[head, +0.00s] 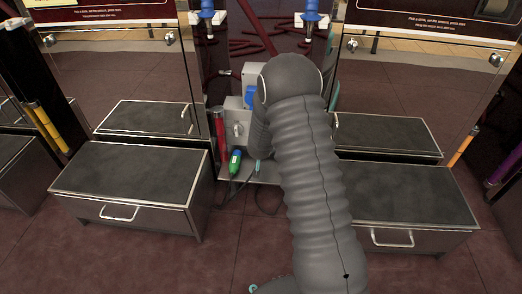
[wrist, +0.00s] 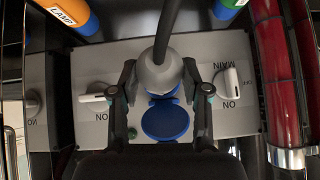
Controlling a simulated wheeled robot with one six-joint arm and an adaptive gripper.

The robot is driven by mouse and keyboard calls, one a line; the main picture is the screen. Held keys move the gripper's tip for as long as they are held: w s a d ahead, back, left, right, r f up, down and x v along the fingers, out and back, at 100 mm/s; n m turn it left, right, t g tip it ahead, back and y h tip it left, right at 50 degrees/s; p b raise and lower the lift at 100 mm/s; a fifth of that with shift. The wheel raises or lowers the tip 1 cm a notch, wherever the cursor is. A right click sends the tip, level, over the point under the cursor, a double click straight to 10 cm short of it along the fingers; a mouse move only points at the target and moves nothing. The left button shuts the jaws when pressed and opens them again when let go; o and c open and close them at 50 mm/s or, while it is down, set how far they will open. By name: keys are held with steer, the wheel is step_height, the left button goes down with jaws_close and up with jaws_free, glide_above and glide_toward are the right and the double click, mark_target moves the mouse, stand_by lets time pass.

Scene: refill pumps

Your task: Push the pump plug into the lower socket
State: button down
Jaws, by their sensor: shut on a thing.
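The pump plug (wrist: 158,76) is a pale grey rounded body with a thick black cable, seen in the wrist view. My gripper (wrist: 160,90) is shut on it, with one dark finger on each side. The plug sits in front of a grey socket panel (wrist: 110,118), with a blue collar (wrist: 163,99) showing just beyond it. A round blue lid (wrist: 165,121) shows beside the collar. The plug hides the socket opening, so I cannot tell how deep it sits. In the head view my arm hides my gripper and the plug; part of the grey socket box (head: 237,125) shows.
White switches (wrist: 97,97) and (wrist: 228,80) flank the plug on the panel. A red cylinder (wrist: 277,80) stands close at right. An orange-and-blue connector labelled LAMP (wrist: 75,14) is at upper left. In the head view, drawer cabinets (head: 130,185) stand either side.

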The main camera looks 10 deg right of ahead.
steer(key=shift+w+d+p, duration=0.25)
steer(key=shift+w+p, duration=0.1)
steer(key=shift+w, duration=0.4)
steer(key=shift+c, duration=2.3)
jaws_free()
steer(key=v, duration=1.2)
